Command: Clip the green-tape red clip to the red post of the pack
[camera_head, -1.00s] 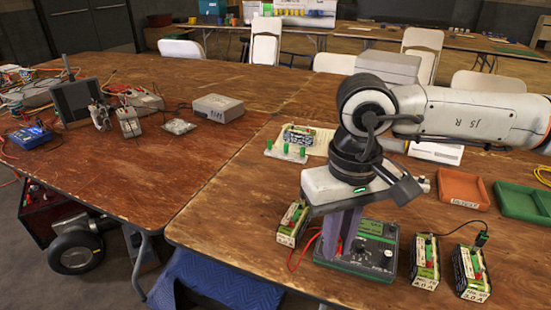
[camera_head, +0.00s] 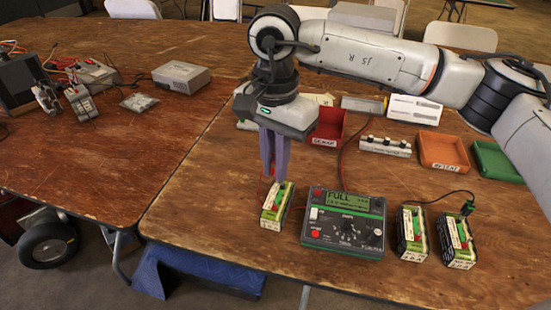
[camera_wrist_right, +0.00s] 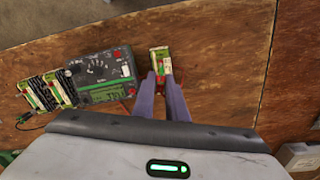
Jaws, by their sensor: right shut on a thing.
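A small battery pack (camera_head: 277,205) with a green top stands left of the charger (camera_head: 345,222), whose display reads FULL. My right gripper (camera_head: 273,178) points down at the pack's far end and is shut on a small red thing, likely the red clip. The fingers hide most of it, and its green tape cannot be made out. In the right wrist view the fingertips (camera_wrist_right: 160,80) are close to the near end of the pack (camera_wrist_right: 161,62). Whether the clip touches the red post cannot be told. My left gripper is not in view.
Two more packs (camera_head: 411,232) (camera_head: 457,242) stand right of the charger, the outer one with a green clip (camera_head: 467,208) on a black lead. Behind are a red tray (camera_head: 328,127), an orange tray (camera_head: 443,151) and a green tray (camera_head: 495,160). The table's front edge is close to the packs.

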